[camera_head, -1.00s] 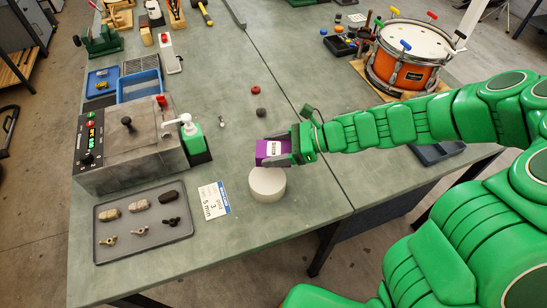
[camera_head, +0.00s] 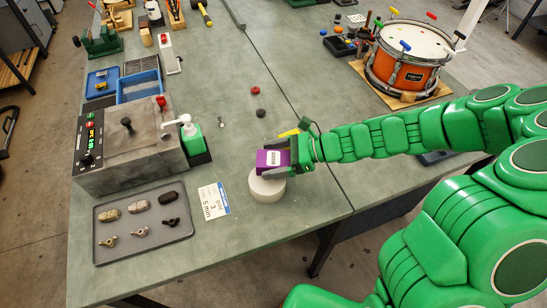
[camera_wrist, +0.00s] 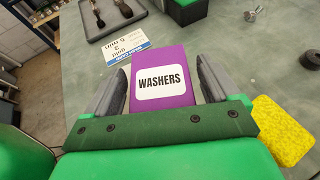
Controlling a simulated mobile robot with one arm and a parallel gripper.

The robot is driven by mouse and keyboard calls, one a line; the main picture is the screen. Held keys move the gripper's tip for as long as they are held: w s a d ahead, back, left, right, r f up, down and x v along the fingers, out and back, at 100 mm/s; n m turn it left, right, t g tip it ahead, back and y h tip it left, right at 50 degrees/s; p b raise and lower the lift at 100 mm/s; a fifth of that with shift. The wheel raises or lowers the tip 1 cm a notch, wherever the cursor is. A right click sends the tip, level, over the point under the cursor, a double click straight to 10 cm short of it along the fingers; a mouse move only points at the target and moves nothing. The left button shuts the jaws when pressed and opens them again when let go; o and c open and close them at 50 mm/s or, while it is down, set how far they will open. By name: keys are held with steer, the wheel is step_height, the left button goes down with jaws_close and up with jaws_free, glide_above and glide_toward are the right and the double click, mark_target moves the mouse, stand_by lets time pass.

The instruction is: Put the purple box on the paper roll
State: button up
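The purple box (camera_head: 272,161), with a white label reading WASHERS in the wrist view (camera_wrist: 162,75), rests on top of the white paper roll (camera_head: 266,189), near the bench's front edge. The box covers most of the roll's top. The roll is hidden in the wrist view. My gripper (camera_head: 286,158) is at the box's right side, its fingers on either side of it.
A yellow sponge-like pad (camera_head: 290,132) lies behind my gripper. A white card (camera_head: 213,201) lies left of the roll, beside a grey tray (camera_head: 182,232) of small parts. A green pump bottle (camera_head: 193,140) and a grey machine (camera_head: 130,145) stand behind. A black disc (camera_head: 261,113) is farther back.

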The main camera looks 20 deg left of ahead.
stand_by(0.3)
steer(key=shift+r, duration=0.15)
steer(key=v, duration=1.2)
